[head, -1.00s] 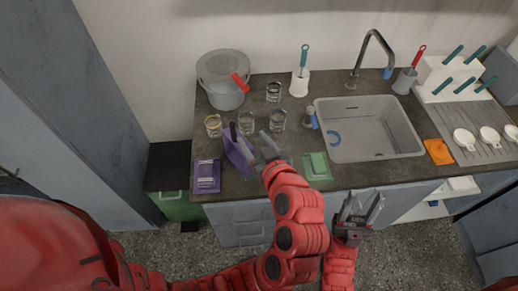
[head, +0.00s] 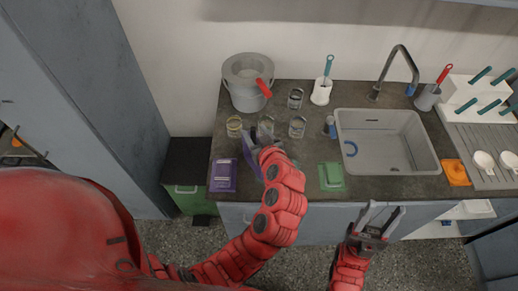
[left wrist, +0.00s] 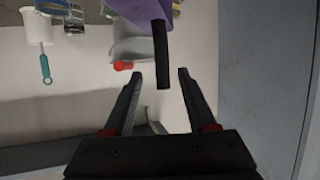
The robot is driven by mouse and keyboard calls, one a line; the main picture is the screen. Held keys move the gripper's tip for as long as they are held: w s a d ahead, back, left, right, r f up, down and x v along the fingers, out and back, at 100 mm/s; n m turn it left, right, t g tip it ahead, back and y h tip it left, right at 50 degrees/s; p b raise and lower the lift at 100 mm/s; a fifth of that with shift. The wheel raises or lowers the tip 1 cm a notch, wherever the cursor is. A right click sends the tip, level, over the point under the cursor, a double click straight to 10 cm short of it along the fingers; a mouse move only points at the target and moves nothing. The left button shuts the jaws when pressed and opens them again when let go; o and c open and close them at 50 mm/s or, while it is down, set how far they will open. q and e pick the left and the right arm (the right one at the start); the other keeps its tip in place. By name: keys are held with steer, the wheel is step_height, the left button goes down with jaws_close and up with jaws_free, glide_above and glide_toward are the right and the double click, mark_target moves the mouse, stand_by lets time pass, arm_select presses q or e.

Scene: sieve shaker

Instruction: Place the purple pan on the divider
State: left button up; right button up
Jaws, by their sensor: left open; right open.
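The purple pan (head: 249,157) stands tilted at the left part of the counter, partly hidden by my left gripper (head: 262,138). In the left wrist view the purple pan (left wrist: 183,14) is at the top. Its black handle (left wrist: 160,55) points down between the fingertips of my open left gripper (left wrist: 160,75). The fingers are not closed on the handle. My right gripper (head: 383,213) is open and empty in front of the counter's edge. I cannot tell which thing is the divider.
Several glasses (head: 297,126) stand close behind the pan, with a grey pot (head: 246,94) farther back. A flat purple packet (head: 223,175) lies to the left and a green one (head: 331,176) to the right. The sink (head: 387,142) is at the right.

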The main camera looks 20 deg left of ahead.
arm_select(q)
steer(key=p+x, duration=0.2)
steer(key=x, duration=0.1)
steer(key=shift+a+f+p, duration=0.15)
steer(key=shift+a+p, duration=0.2)
steer(key=shift+w+a+f, duration=0.15)
steer(key=shift+w+a, duration=0.05)
steer(key=shift+w, duration=0.15)
steer(key=shift+w+f, duration=0.25)
steer(key=shift+c, duration=0.4)
jaws_close()
